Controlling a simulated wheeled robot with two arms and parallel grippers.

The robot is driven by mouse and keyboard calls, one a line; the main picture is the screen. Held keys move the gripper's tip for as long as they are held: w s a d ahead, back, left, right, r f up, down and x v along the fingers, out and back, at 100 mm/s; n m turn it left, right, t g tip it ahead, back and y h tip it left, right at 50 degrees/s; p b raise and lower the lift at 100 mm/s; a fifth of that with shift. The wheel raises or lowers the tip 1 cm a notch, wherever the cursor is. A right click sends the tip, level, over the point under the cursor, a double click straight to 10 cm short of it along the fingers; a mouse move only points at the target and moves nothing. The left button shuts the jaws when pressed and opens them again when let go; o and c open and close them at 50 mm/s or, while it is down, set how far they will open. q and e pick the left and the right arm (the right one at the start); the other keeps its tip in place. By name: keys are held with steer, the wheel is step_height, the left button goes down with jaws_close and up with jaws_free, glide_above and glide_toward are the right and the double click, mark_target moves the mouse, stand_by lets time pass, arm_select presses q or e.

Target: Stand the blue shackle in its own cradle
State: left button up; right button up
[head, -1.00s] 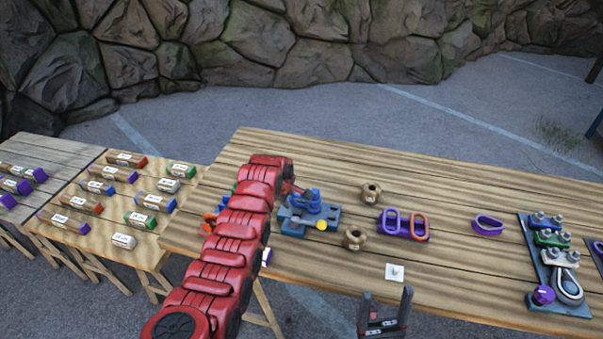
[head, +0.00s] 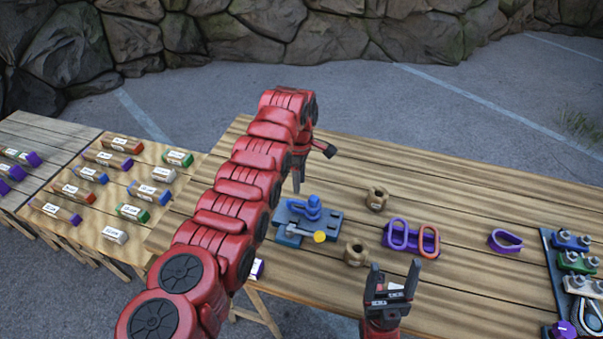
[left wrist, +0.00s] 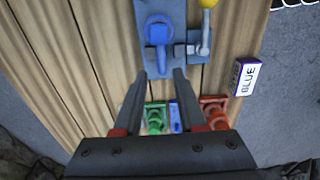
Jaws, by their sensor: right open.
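The blue shackle (head: 313,206) sits on a blue-grey fixture (head: 335,217) with a yellow-knobbed lever. In the left wrist view the shackle (left wrist: 158,32) is at the top, beyond my fingertips. My left gripper (head: 298,186) is raised above the table, pointing down near the shackle; its fingers are apart and empty in the left wrist view (left wrist: 166,73). A narrow blue piece (left wrist: 175,116), perhaps the blue cradle, shows between a green shackle (left wrist: 155,117) and a red one (left wrist: 214,113). My left arm hides these in the head view. My right gripper (head: 389,282) is open and empty at the table's front.
A BLUE label block (left wrist: 245,77) lies by the table edge. A clamp board (head: 550,265) is at far right.

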mark_target(299, 200)
arm_select(q)
steer(key=shift+s+a+f, duration=0.1)
steer(key=shift+s+f, duration=0.15)
steer(key=shift+f, duration=0.3)
step_height(299, 200, down, 5)
steer(key=b, duration=0.3)
steer(key=shift+w, duration=0.15)
steer(key=shift+f+b, duration=0.8)
steer(key=shift+b, duration=0.05)
jaws_close()
steer(key=shift+r, duration=0.15)
